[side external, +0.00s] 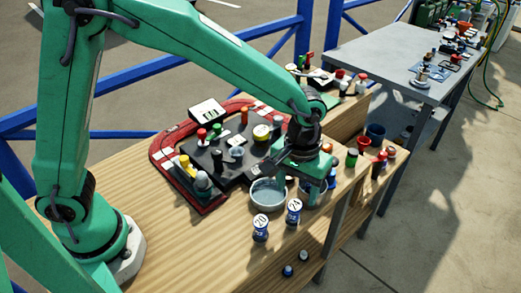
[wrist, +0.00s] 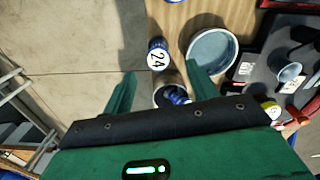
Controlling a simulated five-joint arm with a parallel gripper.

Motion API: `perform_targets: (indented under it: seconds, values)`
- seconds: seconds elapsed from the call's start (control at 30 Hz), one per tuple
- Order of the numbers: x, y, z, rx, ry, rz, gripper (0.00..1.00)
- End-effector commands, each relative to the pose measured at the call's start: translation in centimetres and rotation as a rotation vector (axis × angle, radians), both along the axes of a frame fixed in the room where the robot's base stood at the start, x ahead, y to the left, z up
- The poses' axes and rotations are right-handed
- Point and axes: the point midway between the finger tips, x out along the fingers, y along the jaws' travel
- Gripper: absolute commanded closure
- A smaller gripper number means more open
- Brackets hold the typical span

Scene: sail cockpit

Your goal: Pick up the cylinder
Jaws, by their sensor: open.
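Two short blue cylinders with white numbered tops stand near the table's front edge in the side view, a left cylinder (side external: 261,228) and a right cylinder (side external: 293,211). In the side view, my gripper (side external: 311,186) is behind and to the right of them, low over the table. In the wrist view, my gripper (wrist: 163,82) is open, its fingers spread wide. A cylinder with 24 on its white top (wrist: 157,58) shows just beyond and between the fingertips. A blue object (wrist: 178,95) in a round dish shows nearer, partly hidden by my gripper. I cannot tell which cylinder is meant.
A grey bowl (side external: 268,193) stands left of my gripper and shows in the wrist view (wrist: 213,50). A red-edged black board (side external: 216,160) with several pieces lies behind. Several small bottles stand to the right. The wood at the front left is clear.

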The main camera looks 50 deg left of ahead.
Motion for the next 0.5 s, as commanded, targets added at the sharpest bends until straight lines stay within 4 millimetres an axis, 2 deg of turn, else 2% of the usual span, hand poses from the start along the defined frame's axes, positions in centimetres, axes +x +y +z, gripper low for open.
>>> perform_targets:
  seconds: [0.27,0.5]
  values:
    - [0.0,-0.4,-0.6,0.004,0.006,0.004,0.42]
    - [0.0,-0.3,-2.3,0.004,0.007,0.003,0.42]
